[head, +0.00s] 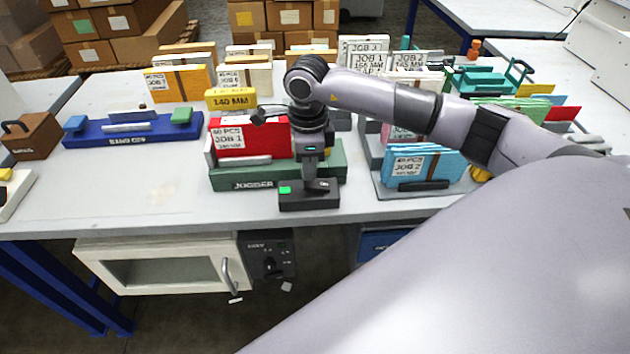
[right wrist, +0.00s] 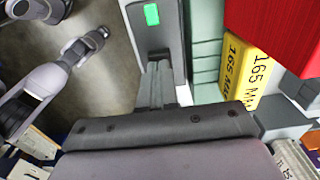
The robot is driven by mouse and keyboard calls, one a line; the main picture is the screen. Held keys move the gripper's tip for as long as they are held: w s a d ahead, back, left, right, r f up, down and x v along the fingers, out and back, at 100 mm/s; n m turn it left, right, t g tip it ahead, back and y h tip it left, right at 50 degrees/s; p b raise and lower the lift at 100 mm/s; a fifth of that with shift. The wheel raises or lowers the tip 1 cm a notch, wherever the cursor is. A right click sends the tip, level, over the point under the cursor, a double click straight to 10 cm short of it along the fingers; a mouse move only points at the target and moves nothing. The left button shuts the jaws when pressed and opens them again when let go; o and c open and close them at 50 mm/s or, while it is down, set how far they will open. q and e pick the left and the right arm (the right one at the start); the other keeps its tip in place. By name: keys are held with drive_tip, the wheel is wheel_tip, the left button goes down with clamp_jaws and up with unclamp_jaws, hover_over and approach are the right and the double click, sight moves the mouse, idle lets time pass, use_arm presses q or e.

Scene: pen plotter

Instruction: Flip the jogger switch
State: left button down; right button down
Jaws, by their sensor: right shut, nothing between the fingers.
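The jogger (head: 228,182) is a green base labelled JOGGER on the table, holding a red block of cards marked JOB 1 (head: 228,140). At its front is a dark switch box (head: 308,203) with a lit green patch (head: 285,190) on its left. The green patch also shows in the right wrist view (right wrist: 152,14). My right gripper (head: 317,180) points down at the right part of this box, its fingers shut and empty. The fingers hide most of the switch, and I cannot tell whether they touch it. Part of my left arm shows in the right wrist view, its gripper unclear.
A blue banding station (head: 133,138) stands at left. A yellow 140 MM block (head: 230,99) stands behind the jogger. A holder with blue JOB 2 cards (head: 425,166) is at right. The table front between the banding station and jogger is clear. A white cabinet (head: 150,265) is below.

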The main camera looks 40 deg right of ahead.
sight(310, 183)
drive_tip(key=shift+f+b, duration=0.9)
drive_tip(key=shift+f, duration=0.2)
idle(0.8)
drive_tip(key=shift+r+p, duration=2.4)
drive_tip(key=shift+r, duration=1.15)
